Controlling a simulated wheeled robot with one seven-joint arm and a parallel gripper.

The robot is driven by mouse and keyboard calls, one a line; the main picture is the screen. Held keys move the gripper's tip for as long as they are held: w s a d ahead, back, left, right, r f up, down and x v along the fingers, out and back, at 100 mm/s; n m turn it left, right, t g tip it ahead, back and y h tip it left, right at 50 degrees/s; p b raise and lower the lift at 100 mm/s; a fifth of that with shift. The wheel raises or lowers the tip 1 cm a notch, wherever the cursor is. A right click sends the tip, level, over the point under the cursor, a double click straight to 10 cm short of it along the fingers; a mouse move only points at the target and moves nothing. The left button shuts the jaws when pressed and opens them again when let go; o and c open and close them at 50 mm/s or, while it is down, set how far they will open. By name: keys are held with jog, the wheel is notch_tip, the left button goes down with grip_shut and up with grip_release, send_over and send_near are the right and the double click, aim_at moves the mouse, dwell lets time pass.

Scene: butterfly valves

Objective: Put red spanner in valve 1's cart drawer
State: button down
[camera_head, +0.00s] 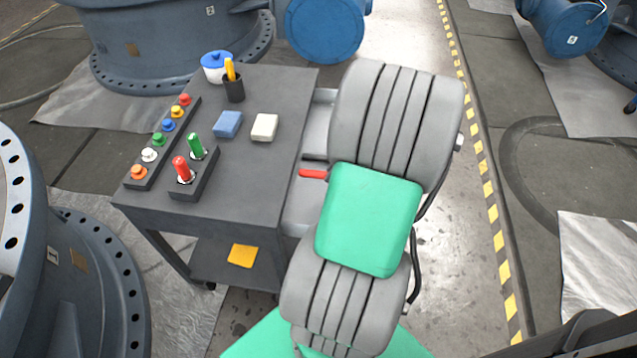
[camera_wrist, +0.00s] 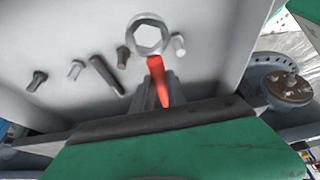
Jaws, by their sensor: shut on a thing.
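The red spanner (camera_head: 313,174) shows in the head view as a short red bar at the left edge of my arm. In the wrist view the red spanner (camera_wrist: 158,82) lies at my gripper (camera_wrist: 166,92), which is shut on it. A grey ring with a six-sided hole touches or overlaps the red end; I cannot tell whether it is the spanner's head. The dark cart (camera_head: 262,90) has a light grey open drawer (camera_head: 303,205) on its right side, partly hidden by my arm. In the wrist view, the spanner is over the drawer floor (camera_wrist: 75,25); its height is unclear.
Several bolts (camera_wrist: 75,70) lie on the drawer floor. The cart top holds a row of coloured buttons, red and green levers (camera_head: 182,168), two blocks, a pen cup (camera_head: 233,88) and a white pot. Large blue-grey valves stand left and behind. A yellow-black floor stripe (camera_head: 487,190) runs at right.

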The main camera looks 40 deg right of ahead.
aim_at(313, 191)
notch_tip(313, 191, down, 5)
jog(key=shift+r+b, duration=0.2)
jog(key=shift+b, duration=0.2)
jog(key=shift+w+f, duration=0.1)
jog(key=shift+f, duration=0.2)
jog(key=w+a, duration=0.1)
jog(key=w+a+f+b, duration=0.1)
jog(key=w, duration=0.1)
jog(key=shift+a, duration=0.3)
jog(key=shift+d, duration=0.1)
jog(key=shift+f, duration=0.15)
jog(key=c, duration=1.3)
grip_release()
